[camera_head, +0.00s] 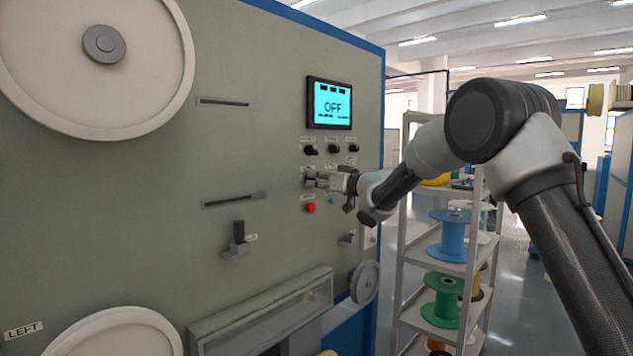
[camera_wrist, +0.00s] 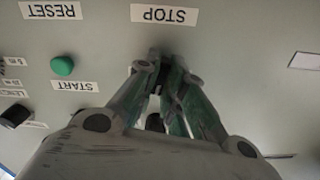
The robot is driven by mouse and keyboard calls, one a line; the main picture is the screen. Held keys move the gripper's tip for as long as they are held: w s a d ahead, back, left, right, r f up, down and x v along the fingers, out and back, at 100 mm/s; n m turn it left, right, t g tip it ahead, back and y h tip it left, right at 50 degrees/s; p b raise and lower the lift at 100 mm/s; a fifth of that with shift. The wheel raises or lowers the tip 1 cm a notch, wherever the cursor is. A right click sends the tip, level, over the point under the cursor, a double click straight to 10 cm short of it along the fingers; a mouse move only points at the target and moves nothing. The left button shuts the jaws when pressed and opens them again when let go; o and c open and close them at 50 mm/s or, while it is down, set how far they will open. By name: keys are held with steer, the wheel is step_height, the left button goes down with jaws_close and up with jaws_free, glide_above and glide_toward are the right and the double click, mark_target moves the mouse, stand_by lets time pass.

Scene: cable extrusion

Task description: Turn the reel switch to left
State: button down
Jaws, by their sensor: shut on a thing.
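The panel of the large grey-green machine (camera_head: 225,140) carries several small switches. My gripper (camera_head: 312,181) reaches the panel from the right, below the row of black knobs and just above the red button (camera_head: 311,208). In the wrist view my gripper (camera_wrist: 162,70) is shut on a small dark switch, taken to be the reel switch, against the panel. The fingers hide nearly all of it, so its turn direction cannot be told. The upside-down STOP label (camera_wrist: 164,15) is beside the fingertips.
A lit screen (camera_head: 332,103) reads OFF above the black knobs (camera_head: 333,149). A green button (camera_wrist: 62,65) and a black knob (camera_wrist: 16,115) are beside the gripper in the wrist view. A shelf rack with a blue spool (camera_head: 449,236) and a green spool (camera_head: 442,300) stands right of the machine.

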steer(key=n, duration=1.1)
steer(key=shift+n, duration=0.4)
stand_by(0.3)
steer(key=c, duration=1.5)
jaws_free()
steer(key=shift+s, duration=0.1)
steer(key=v, duration=1.2)
